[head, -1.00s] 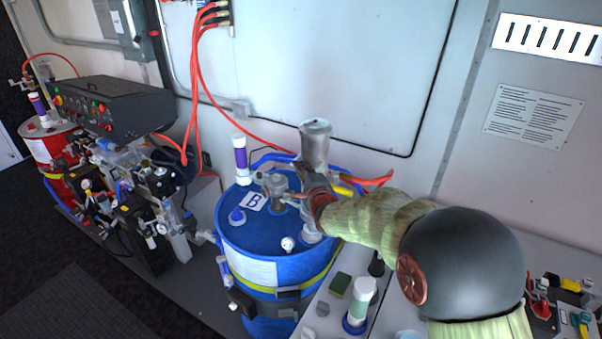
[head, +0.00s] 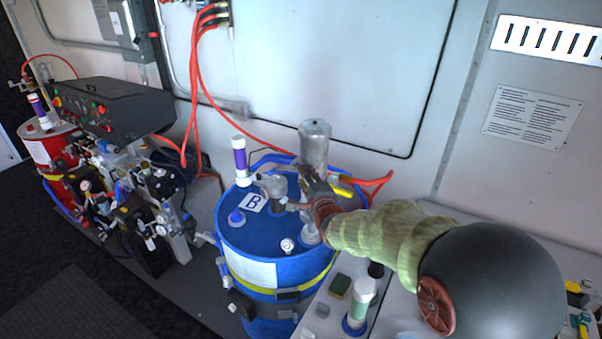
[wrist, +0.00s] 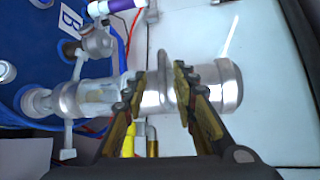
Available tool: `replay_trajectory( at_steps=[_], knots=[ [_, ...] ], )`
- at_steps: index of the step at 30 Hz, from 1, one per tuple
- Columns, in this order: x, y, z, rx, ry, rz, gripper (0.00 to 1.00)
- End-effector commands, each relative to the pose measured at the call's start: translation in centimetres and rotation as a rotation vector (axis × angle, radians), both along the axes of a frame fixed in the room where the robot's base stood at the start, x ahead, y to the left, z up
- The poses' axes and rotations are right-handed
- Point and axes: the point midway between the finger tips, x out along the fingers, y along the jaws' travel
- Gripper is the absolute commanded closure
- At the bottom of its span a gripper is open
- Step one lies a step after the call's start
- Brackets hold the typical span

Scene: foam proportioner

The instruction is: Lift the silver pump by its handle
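The silver pump (head: 314,145) stands upright on top of the blue drum marked B (head: 262,228). It also shows in the wrist view (wrist: 222,85), lying sideways across the picture. Its handle (wrist: 164,68) shows as a grey upright band between my fingers. My gripper (head: 312,188) is at the pump's lower body in the head view, partly hiding it. In the wrist view my gripper (wrist: 164,95) has its two fingers apart, one on each side of the handle, with a gap visible on both sides. I cannot tell whether a finger touches the pump body.
A purple and white cylinder (head: 240,160) stands at the drum's back left. Red hoses (head: 205,75) run down the wall behind. A control console (head: 110,105) stands left.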

Motion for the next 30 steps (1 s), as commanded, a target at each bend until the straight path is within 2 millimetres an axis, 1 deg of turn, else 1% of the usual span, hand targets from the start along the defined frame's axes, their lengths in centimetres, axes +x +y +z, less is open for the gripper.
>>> replay_trajectory(
  at_steps=[1,6,9,13,19,30],
  knots=[
    [-1.0,-0.2,0.3,0.000,-0.002,0.000,0.72],
    [-4.0,-0.9,0.8,0.001,-0.003,0.000,0.72],
    [-5.5,-1.2,1.0,0.000,-0.002,0.000,0.72],
    [-6.9,-1.4,1.1,0.000,-0.001,0.000,0.72],
    [-7.8,-1.6,1.2,0.000,0.000,0.000,0.72],
    [-7.8,-1.6,1.2,0.000,0.000,0.000,0.72]
  ],
)
